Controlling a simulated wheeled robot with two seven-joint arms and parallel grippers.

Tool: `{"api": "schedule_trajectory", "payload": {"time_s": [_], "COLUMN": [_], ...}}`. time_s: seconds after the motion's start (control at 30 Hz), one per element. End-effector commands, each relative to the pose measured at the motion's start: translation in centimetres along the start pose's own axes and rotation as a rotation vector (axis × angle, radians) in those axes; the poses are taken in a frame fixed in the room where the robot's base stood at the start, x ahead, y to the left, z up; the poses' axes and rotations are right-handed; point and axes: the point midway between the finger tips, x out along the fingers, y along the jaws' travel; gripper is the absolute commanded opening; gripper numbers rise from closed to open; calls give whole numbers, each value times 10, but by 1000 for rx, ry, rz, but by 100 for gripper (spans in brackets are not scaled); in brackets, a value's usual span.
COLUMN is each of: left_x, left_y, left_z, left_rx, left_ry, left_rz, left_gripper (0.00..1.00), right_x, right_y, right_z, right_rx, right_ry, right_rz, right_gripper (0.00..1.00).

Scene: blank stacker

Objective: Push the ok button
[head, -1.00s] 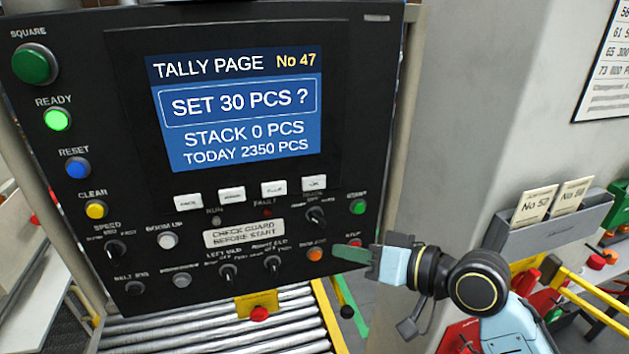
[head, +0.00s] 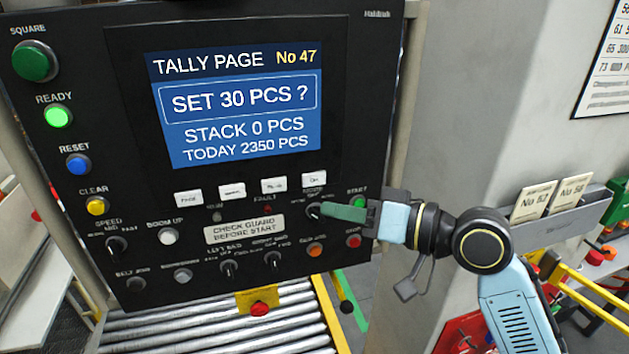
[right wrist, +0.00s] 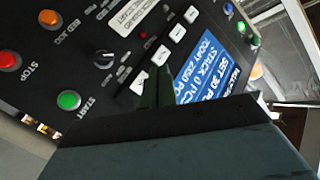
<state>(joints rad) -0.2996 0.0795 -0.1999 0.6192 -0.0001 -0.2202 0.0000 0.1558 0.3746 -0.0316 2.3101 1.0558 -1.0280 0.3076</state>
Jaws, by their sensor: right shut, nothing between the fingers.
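The ok button is the rightmost white key (head: 314,179) in the row under the screen; its label is blurred in the head view. In the right wrist view it is the lowest white key (right wrist: 139,82), beside my fingertips. My right gripper (head: 326,211) is shut and empty, with dark green fingers pointing left at the panel. In the head view its tips are just below the ok button, over the rotary knob. The wrist view shows the shut fingers (right wrist: 158,84) close to the keys; contact cannot be told. My left gripper is not in view.
The screen (head: 236,110) reads "SET 30 PCS ?". A green start button (head: 358,203) and red stop button (head: 353,241) sit close to my right gripper. The rotary knob (head: 314,211) is under the tips. Rollers (head: 200,334) run below the panel.

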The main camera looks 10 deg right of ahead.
Motion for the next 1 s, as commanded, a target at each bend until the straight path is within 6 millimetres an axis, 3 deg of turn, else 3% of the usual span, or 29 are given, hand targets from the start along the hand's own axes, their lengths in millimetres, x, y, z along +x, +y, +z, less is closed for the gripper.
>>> {"api": "schedule_trajectory", "payload": {"time_s": [0.4, 1.0], "left_x": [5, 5], "left_y": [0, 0], "left_z": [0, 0], "left_rx": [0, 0], "left_ry": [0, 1], "left_rz": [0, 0], "left_gripper": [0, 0], "right_x": [35, 40], "right_y": [26, 29], "right_z": [-26, -29], "right_rx": [0, -1], "right_ry": [0, -1], "right_rz": [1, 0], "right_gripper": [0, 0]}}
